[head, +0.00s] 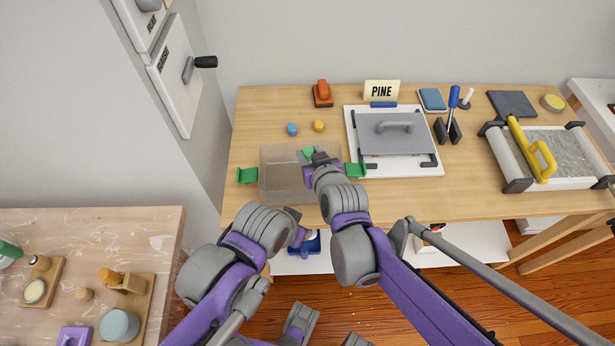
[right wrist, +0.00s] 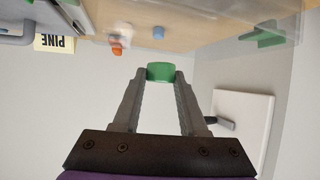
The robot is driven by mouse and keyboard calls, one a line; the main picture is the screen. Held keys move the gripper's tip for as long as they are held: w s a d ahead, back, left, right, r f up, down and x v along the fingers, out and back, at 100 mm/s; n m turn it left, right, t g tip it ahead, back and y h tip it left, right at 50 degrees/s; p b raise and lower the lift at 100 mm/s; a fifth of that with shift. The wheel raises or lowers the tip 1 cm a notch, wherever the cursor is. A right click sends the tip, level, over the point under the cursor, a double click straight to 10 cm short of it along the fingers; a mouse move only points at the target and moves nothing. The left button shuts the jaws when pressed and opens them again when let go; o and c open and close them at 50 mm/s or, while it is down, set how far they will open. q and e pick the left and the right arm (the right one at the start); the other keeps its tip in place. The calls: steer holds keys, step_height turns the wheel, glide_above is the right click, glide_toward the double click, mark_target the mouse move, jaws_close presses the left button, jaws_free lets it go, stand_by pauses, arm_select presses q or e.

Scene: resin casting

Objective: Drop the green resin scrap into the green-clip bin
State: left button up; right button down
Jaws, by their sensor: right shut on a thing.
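The green resin scrap (right wrist: 160,71) is between the fingertips of my right gripper (right wrist: 160,80) in the right wrist view. In the head view the scrap (head: 308,152) shows at the tip of my right gripper (head: 313,160), over the green-clip bin. This bin (head: 278,182) is a see-through box with a green clip (head: 247,175) on its left and another (head: 356,170) on its right. My right arm hides part of it. My left gripper (head: 299,236) is low, in front of the table edge; its jaws cannot be made out.
A blue piece (head: 292,129) and a yellow piece (head: 319,126) lie behind the bin. An orange tool (head: 322,94), a PINE sign (head: 382,90) and a grey-lidded press (head: 397,134) stand nearby. A yellow-handled frame (head: 545,160) is at the right. A second worktop (head: 150,240) is at the lower left.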

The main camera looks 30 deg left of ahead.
steer(key=shift+f+b, duration=0.85)
steer(key=shift+f, duration=0.65)
steer(key=shift+c, duration=1.8)
jaws_free()
steer(key=p+v, duration=0.1)
steer(key=v, duration=0.9)
steer(key=shift+s+d+r, duration=0.2)
steer(key=shift+r, duration=0.05)
